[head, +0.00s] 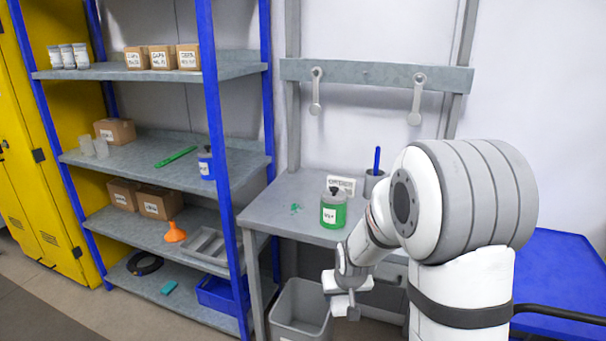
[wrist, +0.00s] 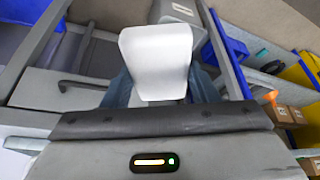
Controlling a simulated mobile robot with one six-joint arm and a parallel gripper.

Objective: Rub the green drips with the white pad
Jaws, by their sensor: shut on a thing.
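Green drips (head: 296,208) lie on the grey workbench top (head: 270,212), left of a green-bodied container with a dark cap (head: 333,208). My gripper (head: 346,292) is low in front of the bench, over the grey bin, apart from the drips and to their lower right. In the wrist view, my gripper (wrist: 160,98) is shut on the white pad (wrist: 156,55), a pale slab with rounded corners standing out between the fingers. The pad is small and hard to separate from the gripper in the head view. The drips cannot be made out in the wrist view.
A grey bin (head: 300,315) stands below the bench front. A small sign (head: 341,185) and a grey cup with a blue handle (head: 375,183) stand at the bench back. The blue-posted shelf (head: 222,160) is left of the bench. A blue surface (head: 560,262) is at right.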

